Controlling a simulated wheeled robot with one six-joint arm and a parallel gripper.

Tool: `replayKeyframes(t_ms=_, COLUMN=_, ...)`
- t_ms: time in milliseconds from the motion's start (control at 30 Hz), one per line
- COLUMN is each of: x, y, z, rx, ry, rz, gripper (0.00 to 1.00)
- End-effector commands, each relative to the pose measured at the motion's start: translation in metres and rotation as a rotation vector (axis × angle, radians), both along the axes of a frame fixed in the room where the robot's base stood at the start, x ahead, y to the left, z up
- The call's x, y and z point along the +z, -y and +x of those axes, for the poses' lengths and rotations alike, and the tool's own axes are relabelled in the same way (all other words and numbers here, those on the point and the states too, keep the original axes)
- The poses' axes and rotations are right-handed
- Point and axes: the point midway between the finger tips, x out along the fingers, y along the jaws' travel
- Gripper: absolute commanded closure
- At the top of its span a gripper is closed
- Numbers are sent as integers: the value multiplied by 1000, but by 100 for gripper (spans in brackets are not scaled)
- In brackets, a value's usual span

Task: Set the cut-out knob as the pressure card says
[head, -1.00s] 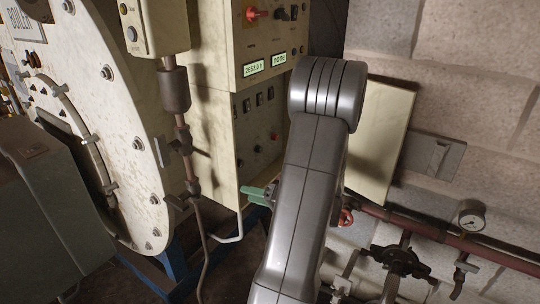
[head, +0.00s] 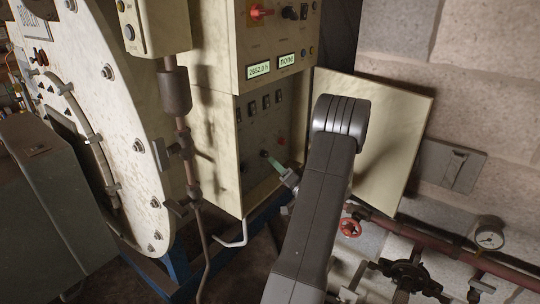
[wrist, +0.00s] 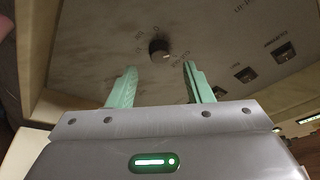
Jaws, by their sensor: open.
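A small round black knob (wrist: 160,50) sits on the grey panel in the wrist view, with small print around it too blurred to read. My gripper (wrist: 158,68) is open, its two green fingers apart on either side of the knob's line and short of it in the picture. Nothing is between the fingers. In the head view my gripper (head: 272,160) is at the lower panel (head: 249,128) of the cream cabinet, close to a dark knob (head: 264,153). Contact cannot be told. I cannot make out a pressure card.
An open cream door (head: 395,130) stands right of the panel, behind my arm. A pipe (head: 190,150) runs down at left. A red valve wheel (head: 350,227) and gauge (head: 489,236) are lower right.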

Motion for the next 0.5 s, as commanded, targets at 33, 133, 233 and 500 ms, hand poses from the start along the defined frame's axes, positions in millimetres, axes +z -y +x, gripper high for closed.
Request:
replayKeyframes(t_ms=33, x=5, y=-8, z=7, rx=3, ry=-1, rz=-1, gripper=54)
replayKeyframes(t_ms=133, x=8, y=-17, z=18, rx=2, ry=-1, rz=0, gripper=54)
replayKeyframes(t_ms=233, x=11, y=-23, z=26, rx=1, ry=0, rz=-1, gripper=54)
replayKeyframes(t_ms=500, x=11, y=-29, z=33, rx=0, ry=-2, rz=0, gripper=54)
